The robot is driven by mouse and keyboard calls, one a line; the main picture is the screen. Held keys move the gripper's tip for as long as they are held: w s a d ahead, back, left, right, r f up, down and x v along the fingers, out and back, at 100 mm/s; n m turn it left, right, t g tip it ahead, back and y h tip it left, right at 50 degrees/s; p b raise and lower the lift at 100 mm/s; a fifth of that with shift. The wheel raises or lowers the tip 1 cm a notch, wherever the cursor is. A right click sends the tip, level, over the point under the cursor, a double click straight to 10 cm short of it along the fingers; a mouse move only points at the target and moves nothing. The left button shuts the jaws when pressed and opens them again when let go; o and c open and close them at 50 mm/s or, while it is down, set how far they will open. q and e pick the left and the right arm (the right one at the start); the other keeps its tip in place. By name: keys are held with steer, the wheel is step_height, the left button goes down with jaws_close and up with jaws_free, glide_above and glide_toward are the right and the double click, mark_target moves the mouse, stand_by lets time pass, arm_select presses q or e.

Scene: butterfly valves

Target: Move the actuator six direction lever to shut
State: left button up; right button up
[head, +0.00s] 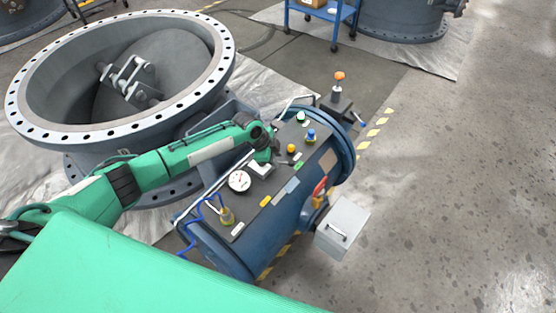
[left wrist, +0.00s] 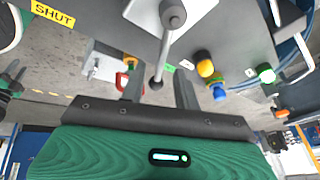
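The direction lever is a thin metal rod with a dark ball tip (left wrist: 156,83), reaching down from a round hub (left wrist: 172,14) on a white plate in the left wrist view. The plate also shows in the head view (head: 260,169). My left gripper (left wrist: 158,90) is open, its two dark fingers on either side of the lever's tip, with gaps visible. In the head view my left gripper (head: 264,152) is over the panel and partly hides the lever. A yellow SHUT label (left wrist: 52,13) is at upper left; a small green label (left wrist: 168,67) is near the tip. My right gripper is out of view.
The dark panel carries a pressure gauge (head: 239,181), a yellow button (head: 291,148), a blue-topped fitting (head: 311,136) and blue tubing. A grey box (head: 342,228) juts from the blue actuator body (head: 222,247). A large flanged valve (head: 190,98) stands behind. Floor at right is clear.

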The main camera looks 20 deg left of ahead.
arm_select(q)
steer(key=shift+x, duration=1.05)
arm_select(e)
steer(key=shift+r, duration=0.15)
arm_select(q)
jaws_close()
